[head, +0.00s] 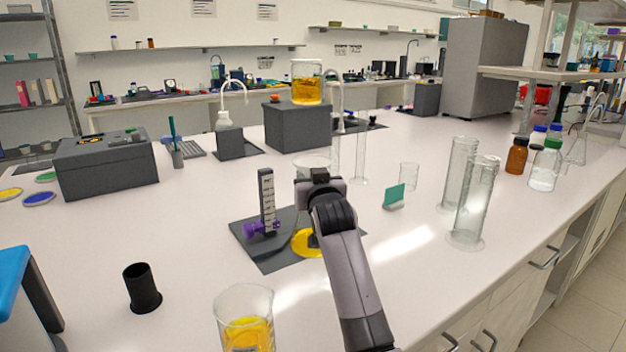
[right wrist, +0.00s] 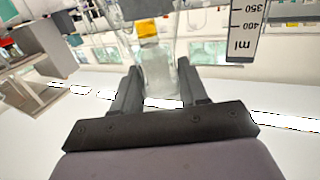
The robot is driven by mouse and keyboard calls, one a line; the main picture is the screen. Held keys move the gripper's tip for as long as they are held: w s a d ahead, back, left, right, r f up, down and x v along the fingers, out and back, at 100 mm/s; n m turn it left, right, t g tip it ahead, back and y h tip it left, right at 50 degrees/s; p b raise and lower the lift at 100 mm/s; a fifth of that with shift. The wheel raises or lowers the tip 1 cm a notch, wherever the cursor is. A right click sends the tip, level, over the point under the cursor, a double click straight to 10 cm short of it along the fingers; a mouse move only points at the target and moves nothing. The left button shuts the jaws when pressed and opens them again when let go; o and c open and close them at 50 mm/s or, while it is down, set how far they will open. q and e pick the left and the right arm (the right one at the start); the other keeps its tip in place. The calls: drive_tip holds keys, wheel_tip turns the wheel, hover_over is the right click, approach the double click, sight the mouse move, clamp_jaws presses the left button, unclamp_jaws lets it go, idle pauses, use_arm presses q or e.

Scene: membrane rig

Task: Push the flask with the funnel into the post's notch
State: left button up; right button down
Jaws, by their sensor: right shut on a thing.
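The glass flask (right wrist: 158,72) is between my right gripper's fingers (right wrist: 157,92), which are shut on it. In the head view my right arm hides most of the flask. A yellow patch (head: 306,243) shows low beside the arm, and clear glass, perhaps the funnel (head: 312,163), shows above the gripper (head: 318,178). The post (head: 267,197) stands upright on a dark base plate (head: 275,263), left of the gripper, with a scale on its face and a purple clamp (head: 262,227) low on it. Its scale also shows in the right wrist view (right wrist: 243,32). The notch cannot be made out.
A beaker of yellow liquid (head: 245,325) and a black cup (head: 142,288) stand in front. A teal card (head: 394,197), a small beaker (head: 409,177) and tall cylinders (head: 468,205) stand to the right. A grey block (head: 285,128) carries an amber beaker (head: 306,83) behind.

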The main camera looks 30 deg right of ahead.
drive_tip(key=shift+w, duration=0.15)
drive_tip(key=c, duration=0.5)
unclamp_jaws()
drive_tip(key=v, duration=0.7)
